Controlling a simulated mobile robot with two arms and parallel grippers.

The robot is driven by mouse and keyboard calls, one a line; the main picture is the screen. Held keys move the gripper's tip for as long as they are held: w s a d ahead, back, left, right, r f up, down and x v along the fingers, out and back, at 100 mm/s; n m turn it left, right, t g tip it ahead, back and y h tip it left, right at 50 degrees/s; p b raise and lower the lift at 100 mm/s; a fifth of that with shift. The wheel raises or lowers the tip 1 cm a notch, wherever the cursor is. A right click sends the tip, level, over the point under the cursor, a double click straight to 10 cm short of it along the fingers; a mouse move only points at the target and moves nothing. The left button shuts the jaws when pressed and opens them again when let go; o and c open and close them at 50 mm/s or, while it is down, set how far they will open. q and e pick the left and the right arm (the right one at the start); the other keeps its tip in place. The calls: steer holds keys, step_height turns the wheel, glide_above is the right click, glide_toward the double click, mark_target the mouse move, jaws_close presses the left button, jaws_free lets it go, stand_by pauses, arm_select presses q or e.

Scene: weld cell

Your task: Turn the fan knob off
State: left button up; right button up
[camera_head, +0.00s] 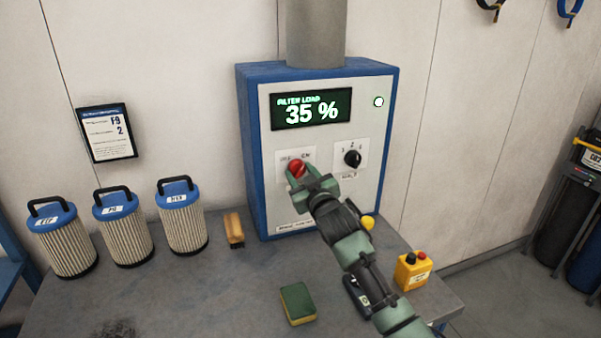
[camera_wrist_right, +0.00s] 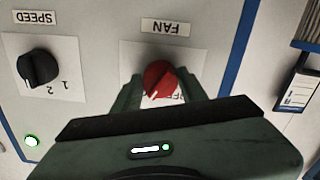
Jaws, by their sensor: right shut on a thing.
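The red fan knob (camera_head: 296,168) is on the front panel of the blue and white control box (camera_head: 257,190), on a white plate with OFF and ON marks. In the right wrist view the knob (camera_wrist_right: 161,80) sits under the FAN label, between the two fingers. My right gripper (camera_head: 305,183) is shut on the knob; its fingers also show in the wrist view (camera_wrist_right: 163,92). The knob's pointer is partly hidden, so I cannot tell its exact setting. The display (camera_head: 311,109) reads FILTER LOAD 35 %. My left gripper is not in view.
A black speed knob (camera_head: 352,158) is right of the fan knob. Several blue-topped filters (camera_head: 182,216) stand left on the bench.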

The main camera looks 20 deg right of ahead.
steer(key=n+p, duration=0.1)
steer(key=n, duration=0.2)
steer(key=shift+n, duration=0.4)
steer(key=n+p, duration=0.1)
steer(key=n, duration=0.2)
steer(key=shift+d+r+n, duration=0.1)
steer(key=shift+n, duration=0.2)
steer(key=n+p, duration=0.1)
steer(key=n, duration=0.3)
steer(key=shift+n+p, duration=0.45)
steer(key=shift+n, duration=1.15)
steer(key=o, duration=1.4)
steer(key=shift+c, duration=0.2)
steer(key=shift+s, duration=0.1)
